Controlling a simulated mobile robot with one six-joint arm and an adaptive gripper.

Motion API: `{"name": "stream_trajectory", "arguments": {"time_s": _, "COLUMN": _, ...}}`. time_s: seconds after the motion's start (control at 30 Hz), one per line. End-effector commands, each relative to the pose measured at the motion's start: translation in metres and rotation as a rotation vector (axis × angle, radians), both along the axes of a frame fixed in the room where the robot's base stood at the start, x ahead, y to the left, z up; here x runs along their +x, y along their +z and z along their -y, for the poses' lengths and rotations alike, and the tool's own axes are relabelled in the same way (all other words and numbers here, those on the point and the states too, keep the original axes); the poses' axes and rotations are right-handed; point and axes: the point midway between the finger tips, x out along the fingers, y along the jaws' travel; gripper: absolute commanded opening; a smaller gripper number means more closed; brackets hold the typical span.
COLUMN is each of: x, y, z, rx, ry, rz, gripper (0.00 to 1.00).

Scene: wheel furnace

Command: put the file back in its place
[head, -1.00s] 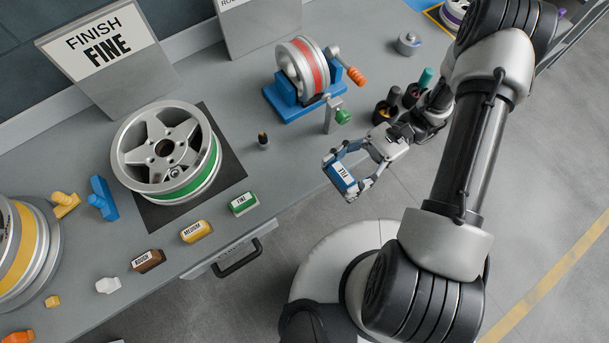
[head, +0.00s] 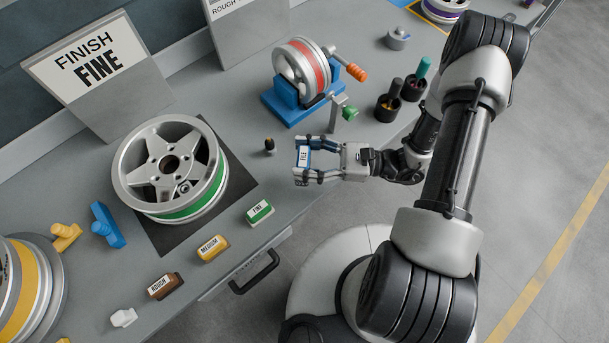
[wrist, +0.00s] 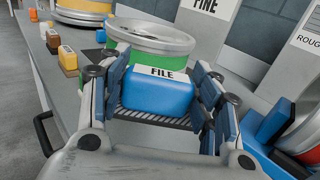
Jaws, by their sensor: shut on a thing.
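The file (head: 303,157) is a blue block with a white label reading FILE. My gripper (head: 302,160) is shut on it, with one finger on each side, and holds it by the front edge of the bench. I cannot tell its exact height above the surface. In the wrist view the file (wrist: 158,95) sits between the finger pads with its label facing up, in front of the green-banded wheel. Which spot is the file's own place is not clear.
The green-banded wheel (head: 170,168) lies on a dark mat. Blocks labelled FINE (head: 260,213), MEDIUM (head: 213,248) and ROUGH (head: 166,286) line the front edge. A small dark peg (head: 270,147), a blue stand (head: 293,107) with a red-banded wheel and black cups (head: 386,108) are nearby.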

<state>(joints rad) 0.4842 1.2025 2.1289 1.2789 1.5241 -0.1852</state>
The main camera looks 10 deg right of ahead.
Motion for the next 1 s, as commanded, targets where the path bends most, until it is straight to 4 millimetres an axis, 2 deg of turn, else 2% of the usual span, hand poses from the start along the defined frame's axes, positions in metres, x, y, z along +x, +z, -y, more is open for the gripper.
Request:
{"name": "stream_trajectory", "arguments": {"time_s": 0.03, "x": 0.0, "y": -0.016, "z": 0.0, "rx": 0.002, "ry": 0.0, "rz": -0.002, "gripper": 0.26}}
{"name": "stream_trajectory", "arguments": {"time_s": 0.1, "x": 0.0, "y": -0.029, "z": 0.0, "rx": 0.002, "ry": 0.001, "rz": -0.001, "gripper": 0.26}}
{"name": "stream_trajectory", "arguments": {"time_s": 0.2, "x": 0.0, "y": -0.041, "z": 0.0, "rx": 0.002, "ry": 0.001, "rz": 0.001, "gripper": 0.26}}
{"name": "stream_trajectory", "arguments": {"time_s": 0.37, "x": 0.0, "y": -0.049, "z": 0.0, "rx": 0.001, "ry": 0.001, "rz": 0.0, "gripper": 0.26}}
{"name": "stream_trajectory", "arguments": {"time_s": 0.6, "x": 0.0, "y": -0.084, "z": 0.0, "rx": 0.002, "ry": 0.001, "rz": -0.001, "gripper": 0.26}}
{"name": "stream_trajectory", "arguments": {"time_s": 1.0, "x": 0.0, "y": -0.091, "z": 0.0, "rx": 0.001, "ry": 0.001, "rz": 0.001, "gripper": 0.26}}
